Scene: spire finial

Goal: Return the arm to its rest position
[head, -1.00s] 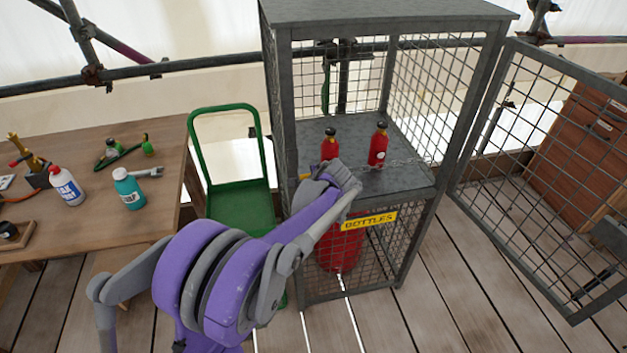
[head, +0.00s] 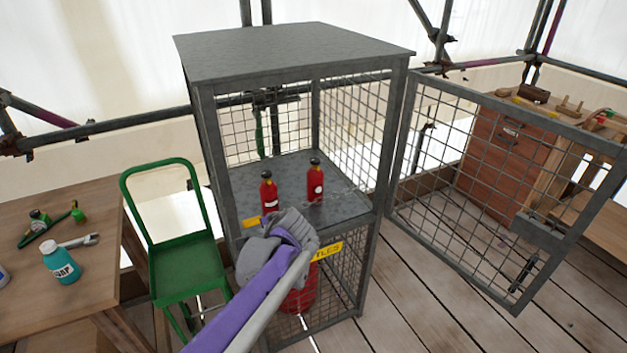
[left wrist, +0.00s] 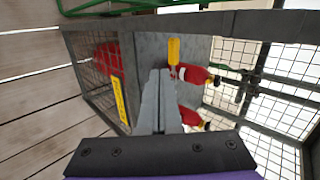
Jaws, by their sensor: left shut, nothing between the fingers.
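My left arm is purple and grey, and its gripper (head: 285,228) is in front of the wire-mesh cage (head: 295,50), near the shelf's front edge. In the left wrist view the gripper's fingers (left wrist: 160,90) are together with nothing between them. Two red bottles with black caps, the left one (head: 269,192) and the right one (head: 315,182), stand upright on the cage's middle shelf. In the left wrist view the bottles (left wrist: 190,76) lie beyond and to the right of the fingertips, apart from them as far as I can tell. My right gripper is not in view.
The mesh door (head: 470,170) stands open to the right. A larger red cylinder (head: 300,297) is in the lower cage, behind the yellow sign (head: 327,250). A green trolley (head: 185,265) stands left of the cage. A workbench (head: 60,215) with a teal soap bottle (head: 60,262) is further left.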

